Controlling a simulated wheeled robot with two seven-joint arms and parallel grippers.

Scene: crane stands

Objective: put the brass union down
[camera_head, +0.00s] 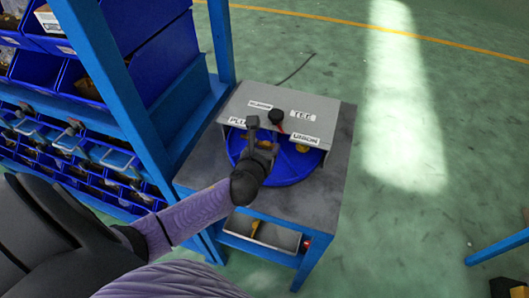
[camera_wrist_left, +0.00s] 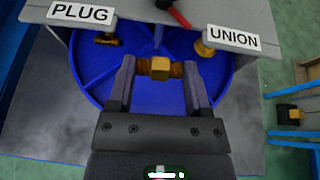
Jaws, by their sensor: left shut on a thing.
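My left gripper (camera_head: 264,136) is shut on the brass union (camera_wrist_left: 160,69), a small brass piece with a squared middle. In the left wrist view it sits between the two fingertips, in front of and above the blue round divided tray (camera_wrist_left: 85,65). The tray (camera_head: 290,176) lies partly under a grey cover (camera_head: 318,128) with label cards. The UNION card (camera_wrist_left: 233,38) is at the right front and the PLUG card (camera_wrist_left: 82,13) at the left front. A brass piece (camera_wrist_left: 205,49) shows in the tray below UNION. My right gripper is not in view.
A black knob with a red pointer (camera_head: 278,120) stands on the cover. The tray is on a grey-topped blue stand (camera_head: 310,208) with a lower bin (camera_head: 262,232). A blue rack of bins (camera_head: 90,150) stands close on the left. Open green floor lies to the right.

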